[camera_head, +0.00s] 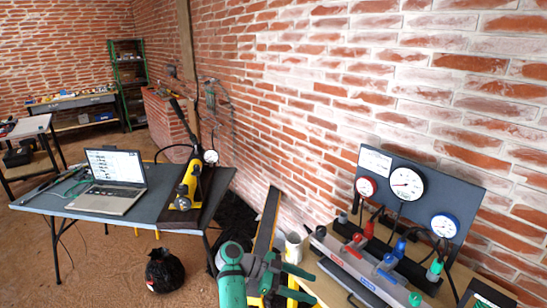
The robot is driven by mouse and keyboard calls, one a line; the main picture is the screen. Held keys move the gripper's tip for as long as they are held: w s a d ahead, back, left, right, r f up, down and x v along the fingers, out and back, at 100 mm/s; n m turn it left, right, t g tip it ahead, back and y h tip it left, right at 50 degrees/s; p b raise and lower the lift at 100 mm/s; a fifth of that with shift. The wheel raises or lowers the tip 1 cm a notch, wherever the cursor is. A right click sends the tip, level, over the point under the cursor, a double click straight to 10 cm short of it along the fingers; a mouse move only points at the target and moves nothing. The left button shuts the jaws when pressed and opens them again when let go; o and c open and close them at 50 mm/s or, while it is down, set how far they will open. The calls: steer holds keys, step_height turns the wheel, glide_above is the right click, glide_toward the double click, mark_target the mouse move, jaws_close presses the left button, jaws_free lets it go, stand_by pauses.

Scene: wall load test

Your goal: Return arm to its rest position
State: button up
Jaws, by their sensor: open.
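My green arm (232,272) enters from the bottom of the picture, left of the gauge bench. My gripper (308,284) shows at its end, with two green fingers pointing right and spread apart. It is open and I see nothing between the fingers. It appears close to the bench's left edge; I cannot tell whether it touches anything.
The bench at right holds a gauge panel (460,193) and a grey valve manifold (350,268). A grey table (60,202) at left bears a laptop (112,182) and a yellow hand pump (187,184). A black bag (164,270) lies on the floor. A brick wall (290,90) stands behind.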

steer(key=s+d+f+n+t+y, duration=0.1)
steer(key=s+f+n+t+y, duration=0.3)
steer(key=f, duration=0.7)
steer(key=s+d+f+n+t+h, duration=0.1)
steer(key=s+f+n+t, duration=0.3)
steer(key=f, duration=0.7)
steer(key=s+a+f+n+t+y, duration=0.1)
steer(key=s+a+f+n+y, duration=0.3)
steer(key=s, duration=0.3)
steer(key=s+a+f+n+t+y, duration=0.1)
steer(key=s+f+n, duration=0.2)
steer(key=s+f, duration=0.3)
steer(key=s+a+r+n+t+y, duration=0.2)
steer(key=s+a+r, duration=0.15)
steer(key=s, duration=0.35)
steer(key=s+a+r+n+t+y, duration=0.15)
steer(key=s+r, duration=0.25)
steer(key=s, duration=0.4)
steer(key=s+a+r+t+y, duration=0.1)
steer(key=s+r, duration=0.4)
steer(key=r, duration=0.5)
steer(key=s+a+r+t+y, duration=0.1)
steer(key=s+r, duration=0.4)
steer(key=r, duration=0.5)
steer(key=shift+s+r+n+t, duration=0.2)
steer(key=shift+r+n+t, duration=0.15)
steer(key=shift+t, duration=0.4)
